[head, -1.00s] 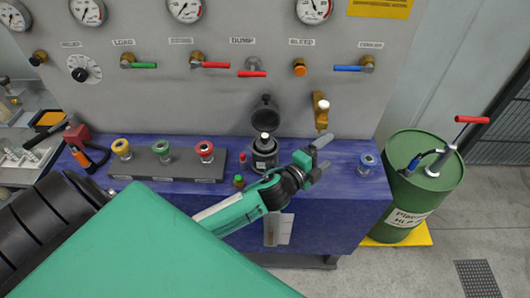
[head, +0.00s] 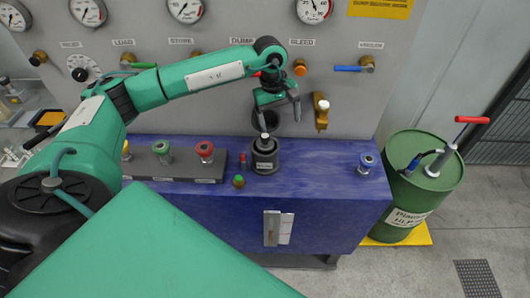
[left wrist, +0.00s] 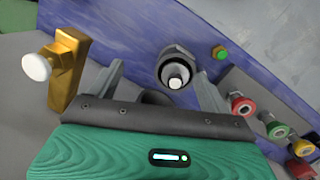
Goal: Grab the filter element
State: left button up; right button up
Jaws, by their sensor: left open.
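A dark filter housing (head: 265,160) stands on the blue bench, with a round dark lid standing open behind it. A pale-topped piece, seemingly the filter element (head: 265,141), sticks up out of its mouth. In the left wrist view the filter element (left wrist: 175,82) shows as a white tip inside a dark ring. My left gripper (head: 277,108) is open and empty, pointing down above the housing. In the left wrist view the fingers of my left gripper (left wrist: 160,88) frame the housing, apart from it. My right gripper is not in view.
A brass valve with a white knob (head: 322,110) projects from the panel right of my gripper. A rack (head: 185,178) holds colour-ringed fittings at left. A small green-topped piece (head: 239,181) is near the housing. A blue-ringed fitting (head: 367,163) stands right; the bench between is clear.

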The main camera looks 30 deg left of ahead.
pick_arm(q)
jog(key=r+y, duration=0.2)
send_over(265, 136)
jog(key=f+p, duration=0.1)
jog(key=f, duration=0.3)
jog(key=f+p, duration=0.2)
jog(key=f, duration=0.2)
jog(key=shift+s+f, duration=0.2)
jog(key=shift+f, duration=0.15)
jog(key=shift+d+f+p, duration=0.1)
jog(key=shift+f+p, duration=0.2)
jog(key=shift+p, duration=0.35)
jog(key=f+p, duration=0.1)
jog(key=f, duration=0.1)
jog(key=f+p, duration=0.2)
jog(key=shift+w, duration=0.2)
jog(key=shift+f, duration=0.35)
jog(key=c, duration=1.4)
jog(key=shift+c, duration=0.6)
jog(key=shift+r, duration=0.1)
